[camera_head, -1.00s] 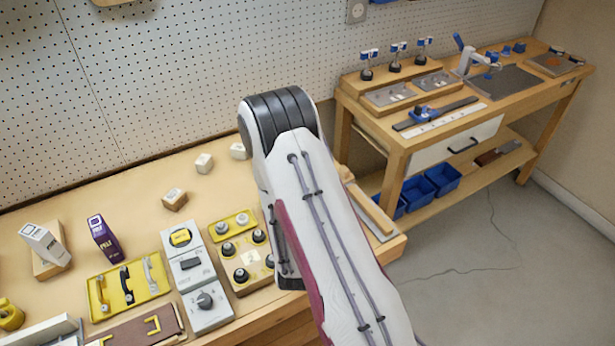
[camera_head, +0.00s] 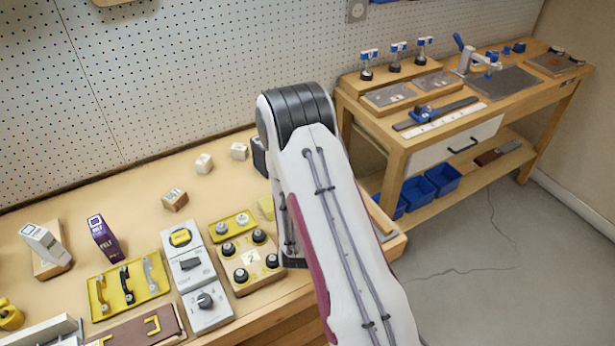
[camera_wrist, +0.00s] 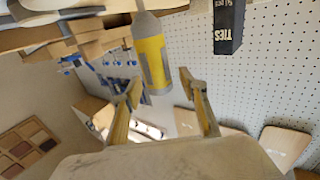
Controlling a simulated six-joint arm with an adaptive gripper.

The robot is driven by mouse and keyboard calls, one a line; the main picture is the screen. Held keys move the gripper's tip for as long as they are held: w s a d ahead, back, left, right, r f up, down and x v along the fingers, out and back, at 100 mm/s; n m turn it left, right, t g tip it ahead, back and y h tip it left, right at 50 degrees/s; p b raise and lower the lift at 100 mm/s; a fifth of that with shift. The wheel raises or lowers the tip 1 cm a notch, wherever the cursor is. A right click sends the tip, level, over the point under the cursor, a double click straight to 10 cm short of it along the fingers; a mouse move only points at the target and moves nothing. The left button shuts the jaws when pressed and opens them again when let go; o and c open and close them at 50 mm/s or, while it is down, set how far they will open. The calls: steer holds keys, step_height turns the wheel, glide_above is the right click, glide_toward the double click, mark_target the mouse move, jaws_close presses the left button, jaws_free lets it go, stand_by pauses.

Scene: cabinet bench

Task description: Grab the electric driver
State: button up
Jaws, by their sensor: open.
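A yellow and grey cylindrical tool, which looks like the electric driver (camera_wrist: 151,52), shows at the top middle of the wrist view. Its near end lies close to the gap between my fingertips, and its far part is cut off by the picture edge. My gripper (camera_wrist: 161,84) is open, with one finger to each side of that end; I see no contact. In the head view my arm hides the gripper and most of this area.
A black box marked TIES (camera_wrist: 228,24) stands close to the driver. A wooden knob block (camera_head: 250,262), a grey switch panel (camera_head: 198,285) and a yellow tray (camera_head: 128,300) lie left of my arm. Small blocks (camera_head: 204,163) sit toward the pegboard.

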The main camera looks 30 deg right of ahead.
jaws_close()
steer(key=shift+r, duration=0.2)
stand_by(0.3)
steer(key=shift+r, duration=4.85)
